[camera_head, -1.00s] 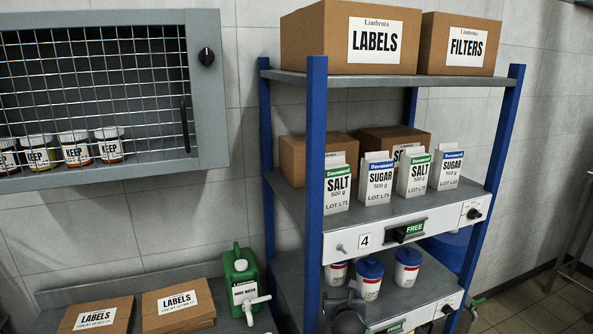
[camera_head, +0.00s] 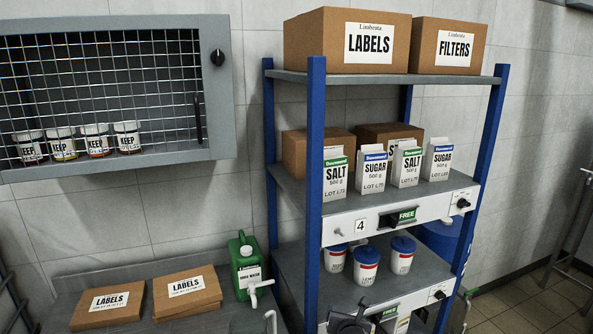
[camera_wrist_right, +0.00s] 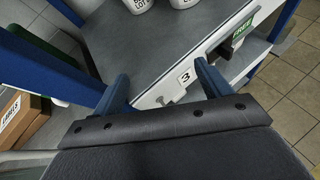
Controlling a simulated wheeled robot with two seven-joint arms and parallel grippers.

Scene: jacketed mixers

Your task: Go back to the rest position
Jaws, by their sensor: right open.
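My right gripper (camera_head: 350,320) shows as a dark grey shape at the bottom of the head view, in front of the lower shelf of the blue-posted rack. In the right wrist view its two blue-grey fingers (camera_wrist_right: 163,84) are spread apart, with nothing between them. Behind them are the shelf front with a plate marked 3 (camera_wrist_right: 184,78) and the grey shelf top (camera_wrist_right: 150,45). My left gripper is not in view.
The rack's middle shelf (camera_head: 400,192) holds salt and sugar cartons; white tubs with blue lids (camera_head: 366,264) stand below. A green canister (camera_head: 246,270) and label boxes (camera_head: 187,293) sit on the left bench. A mesh-front cabinet (camera_head: 110,90) hangs above. Floor (camera_head: 515,305) shows at right.

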